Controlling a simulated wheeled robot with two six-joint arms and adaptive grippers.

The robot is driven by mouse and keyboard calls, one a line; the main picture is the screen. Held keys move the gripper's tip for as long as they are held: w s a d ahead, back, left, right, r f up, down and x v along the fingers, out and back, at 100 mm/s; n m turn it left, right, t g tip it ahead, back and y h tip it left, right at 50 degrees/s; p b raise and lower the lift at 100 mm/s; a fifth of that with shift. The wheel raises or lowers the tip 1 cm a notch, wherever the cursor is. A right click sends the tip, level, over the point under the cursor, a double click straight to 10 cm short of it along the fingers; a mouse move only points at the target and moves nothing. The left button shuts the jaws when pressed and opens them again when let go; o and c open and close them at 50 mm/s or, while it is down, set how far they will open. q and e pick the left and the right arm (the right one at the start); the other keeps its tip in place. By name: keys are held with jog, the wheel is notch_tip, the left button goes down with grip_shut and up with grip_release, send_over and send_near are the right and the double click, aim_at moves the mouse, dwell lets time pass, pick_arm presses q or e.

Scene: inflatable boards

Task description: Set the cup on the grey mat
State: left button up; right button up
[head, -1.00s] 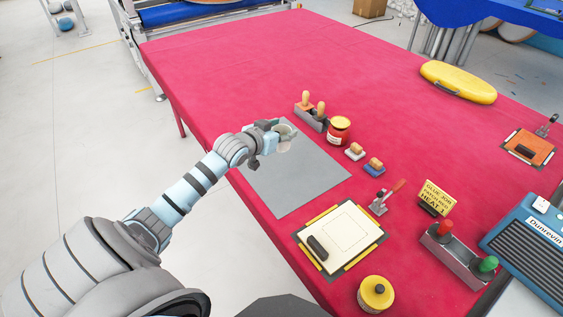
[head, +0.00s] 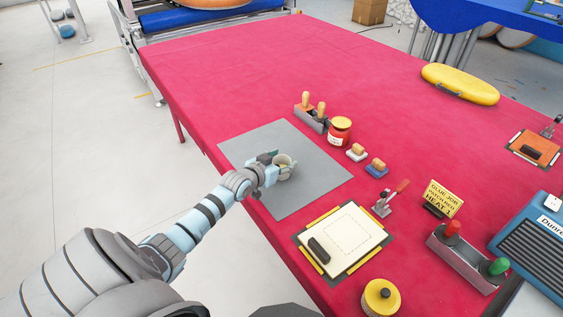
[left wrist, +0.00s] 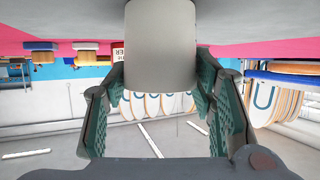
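The cup (head: 287,172) is a small pale grey cylinder over the middle of the grey mat (head: 310,190), which lies near the table's left front edge. It seems upright. Its base is at or very close to the mat; I cannot tell whether it touches. My left gripper (head: 276,168) reaches in from the left with a finger on each side of the cup. In the left wrist view the cup (left wrist: 162,50) stands between the green-padded fingers (left wrist: 162,75), whose tips close in on its sides. My right gripper is out of view.
Behind the mat stand a wooden-handled holder (head: 311,117) and a red jar (head: 340,131). Small brushes (head: 357,152) and a red-handled clamp (head: 391,199) lie to the right. A cream board (head: 343,240) is in front. The mat around the cup is bare.

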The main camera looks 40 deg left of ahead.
pick_arm(q)
jog(key=shift+o, duration=0.7)
jog(key=shift+r, duration=0.3)
jog(key=p+v, duration=0.7)
jog(key=v, duration=0.5)
jog(key=shift+f, duration=0.15)
